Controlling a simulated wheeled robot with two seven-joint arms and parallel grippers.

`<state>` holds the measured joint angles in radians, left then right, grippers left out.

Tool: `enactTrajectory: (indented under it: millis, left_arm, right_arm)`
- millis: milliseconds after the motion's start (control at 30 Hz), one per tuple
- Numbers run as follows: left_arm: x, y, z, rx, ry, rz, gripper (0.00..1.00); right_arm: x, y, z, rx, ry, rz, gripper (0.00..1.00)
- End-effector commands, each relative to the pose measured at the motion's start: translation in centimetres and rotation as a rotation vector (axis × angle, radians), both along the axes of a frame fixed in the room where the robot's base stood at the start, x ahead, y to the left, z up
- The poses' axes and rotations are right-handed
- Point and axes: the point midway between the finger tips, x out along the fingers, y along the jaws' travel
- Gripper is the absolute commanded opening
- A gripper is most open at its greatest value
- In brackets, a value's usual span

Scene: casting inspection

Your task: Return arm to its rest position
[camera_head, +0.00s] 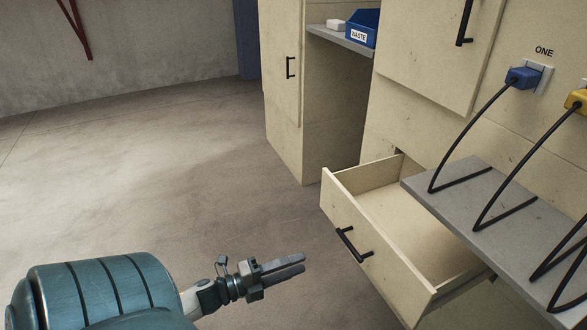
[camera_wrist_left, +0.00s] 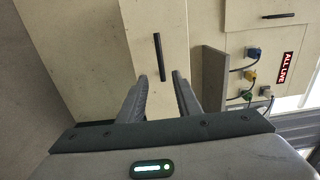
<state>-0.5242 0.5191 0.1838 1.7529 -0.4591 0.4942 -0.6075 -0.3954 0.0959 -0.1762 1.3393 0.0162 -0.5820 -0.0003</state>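My left arm (camera_head: 95,290) comes in from the lower left in the head view. My left gripper (camera_head: 303,263) is stretched out over the floor, to the left of the open drawer, and holds nothing. In the left wrist view my gripper's (camera_wrist_left: 161,85) two fingers are apart with an empty gap. A black handle (camera_wrist_left: 158,57) on a cabinet front shows beyond the fingertips there. My right gripper is not in view.
An open, empty-looking drawer (camera_head: 347,232) juts out beside my gripper. A grey shelf (camera_head: 470,196) with black cables and blue (camera_head: 521,77) and yellow (camera_head: 578,98) plugs is at the right. A blue WASTE bin (camera_head: 362,27) stands behind. Floor (camera_head: 150,170) at left is clear.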

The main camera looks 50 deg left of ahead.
Motion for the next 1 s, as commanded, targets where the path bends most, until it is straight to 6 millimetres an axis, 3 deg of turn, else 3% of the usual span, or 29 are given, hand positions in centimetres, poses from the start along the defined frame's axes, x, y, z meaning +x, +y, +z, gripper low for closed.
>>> enactTrajectory:
  millis: [667,767,867,1000]
  left_arm:
    - [0.0,0.0,-0.7,-0.024,0.019,0.017,0.31]
    - [0.0,0.2,-2.6,-0.081,0.069,0.061,0.31]
    - [-0.2,0.2,-5.9,-0.185,0.155,0.137,0.31]
    - [-1.2,-0.8,-12.7,-0.387,0.329,0.285,0.31]
  right_arm:
    - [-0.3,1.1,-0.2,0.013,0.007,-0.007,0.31]
    - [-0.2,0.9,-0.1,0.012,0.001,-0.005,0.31]
    - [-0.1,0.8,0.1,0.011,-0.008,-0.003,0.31]
    - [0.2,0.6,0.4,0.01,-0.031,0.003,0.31]
